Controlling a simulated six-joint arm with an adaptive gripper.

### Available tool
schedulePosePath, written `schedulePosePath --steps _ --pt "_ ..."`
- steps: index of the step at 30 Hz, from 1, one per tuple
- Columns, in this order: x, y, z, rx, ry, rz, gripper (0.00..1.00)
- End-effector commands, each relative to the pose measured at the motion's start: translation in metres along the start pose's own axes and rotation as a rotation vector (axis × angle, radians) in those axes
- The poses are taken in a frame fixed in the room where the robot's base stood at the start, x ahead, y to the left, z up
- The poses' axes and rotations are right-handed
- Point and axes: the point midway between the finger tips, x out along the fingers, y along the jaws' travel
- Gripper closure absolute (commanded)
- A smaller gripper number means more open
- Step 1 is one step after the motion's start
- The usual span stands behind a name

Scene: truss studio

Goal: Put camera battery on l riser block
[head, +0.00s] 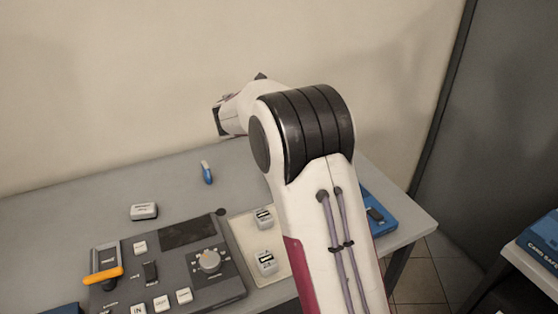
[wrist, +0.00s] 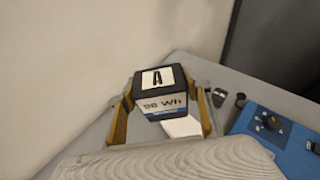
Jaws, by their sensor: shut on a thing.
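The camera battery (wrist: 165,104) is a black and white block with a large "A" on its dark end and "98 Wh" on its pale side. In the wrist view my gripper (wrist: 164,90) is shut on it, with a tan finger on each side. The battery looks held clear of the table. In the head view the wrist end (head: 220,118) of my arm is at the back, above the table's far side; the fingers and battery cannot be made out there. I cannot identify the L riser block for certain. A white flat shape (wrist: 182,127) shows below the battery.
A grey control panel (head: 205,285) with an orange-handled lever stands at front left. Small white blocks (head: 264,218) sit on a cream mat (head: 241,222). A grey-white block (head: 143,211) and a blue stick (head: 207,175) lie further left. A blue device (wrist: 270,135) is at right.

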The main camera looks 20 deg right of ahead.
Motion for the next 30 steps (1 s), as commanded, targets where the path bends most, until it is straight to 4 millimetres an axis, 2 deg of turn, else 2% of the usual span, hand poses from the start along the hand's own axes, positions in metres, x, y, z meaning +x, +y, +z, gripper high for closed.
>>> schedulePosePath --steps 1,3,6,22,30 --pt "0.002 -0.011 0.004 0.008 -0.003 -0.016 0.91" --pt "0.003 -0.022 0.002 0.013 -0.002 -0.033 0.91" --pt "0.001 -0.025 -0.004 0.015 -0.002 -0.040 0.91" --pt "0.002 -0.028 -0.008 0.017 -0.003 -0.043 0.91" --pt "0.012 -0.028 -0.031 0.014 -0.001 -0.043 0.91"
